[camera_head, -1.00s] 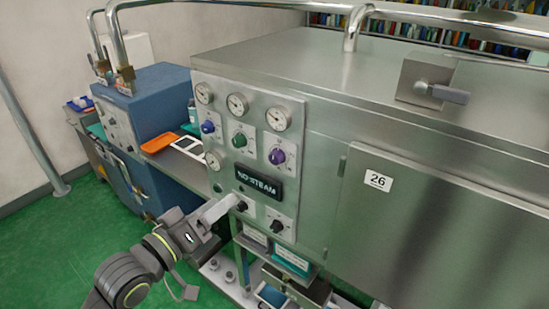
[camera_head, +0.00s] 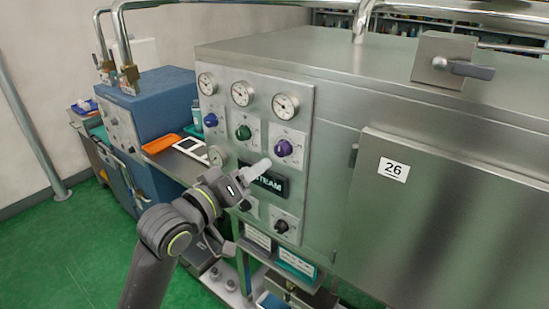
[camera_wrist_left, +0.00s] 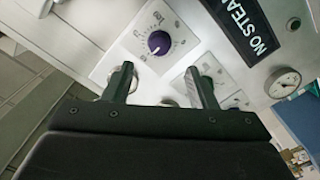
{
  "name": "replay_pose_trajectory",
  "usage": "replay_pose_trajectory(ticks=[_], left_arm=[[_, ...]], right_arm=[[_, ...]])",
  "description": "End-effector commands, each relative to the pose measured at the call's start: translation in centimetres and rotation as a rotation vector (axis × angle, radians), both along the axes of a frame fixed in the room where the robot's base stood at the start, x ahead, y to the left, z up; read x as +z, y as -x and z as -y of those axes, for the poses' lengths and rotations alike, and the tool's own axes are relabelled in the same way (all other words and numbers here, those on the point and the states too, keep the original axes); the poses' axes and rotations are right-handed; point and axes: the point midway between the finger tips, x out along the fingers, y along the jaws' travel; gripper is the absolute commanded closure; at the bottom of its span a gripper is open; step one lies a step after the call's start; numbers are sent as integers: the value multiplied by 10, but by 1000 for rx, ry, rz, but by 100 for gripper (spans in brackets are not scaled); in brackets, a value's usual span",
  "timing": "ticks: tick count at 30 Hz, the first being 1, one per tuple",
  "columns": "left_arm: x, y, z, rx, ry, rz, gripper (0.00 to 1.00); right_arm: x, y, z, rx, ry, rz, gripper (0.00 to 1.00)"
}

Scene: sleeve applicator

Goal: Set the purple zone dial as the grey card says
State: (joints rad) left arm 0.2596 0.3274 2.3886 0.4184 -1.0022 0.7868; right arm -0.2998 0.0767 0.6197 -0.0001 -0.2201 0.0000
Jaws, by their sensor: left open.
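The purple zone dial (camera_head: 284,147) is a dark purple knob on a pale square plate, at the right of the steel control panel. In the left wrist view, the purple dial (camera_wrist_left: 159,42) lies beyond the fingertips, roughly between them, with markings around it too small to read. My left gripper (camera_head: 259,168) is open and empty, apart from the dial, in front of the NO STEAM sign; its two fingers (camera_wrist_left: 163,82) show spread. Below the panel hangs a pale card with a greyish edge (camera_head: 257,236), perhaps the grey card; its text is unreadable. My right gripper is out of view.
A green dial (camera_head: 243,132) and a blue dial (camera_head: 211,120) sit left of the purple one, with gauges (camera_head: 286,106) above. A teal-edged card (camera_head: 297,263) hangs beside the pale one.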

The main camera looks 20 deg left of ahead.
Motion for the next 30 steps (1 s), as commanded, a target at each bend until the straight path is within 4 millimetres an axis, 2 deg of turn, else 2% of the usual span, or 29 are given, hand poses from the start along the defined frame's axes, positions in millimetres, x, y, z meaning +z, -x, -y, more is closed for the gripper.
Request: replay_pose_trajectory(ticks=[6, 12, 18, 27, 30], left_arm=[[2, -40, 15, 0, 4, -1, 48], [1, -65, 23, -1, 1, -1, 48], [1, -77, 28, 0, 0, 0, 48], [0, -78, 28, 0, -2, 1, 48], [0, -78, 28, 0, -1, 0, 61]], right_arm=[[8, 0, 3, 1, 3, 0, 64], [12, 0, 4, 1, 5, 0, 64], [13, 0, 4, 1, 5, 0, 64], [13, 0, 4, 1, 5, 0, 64], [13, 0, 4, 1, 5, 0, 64]])
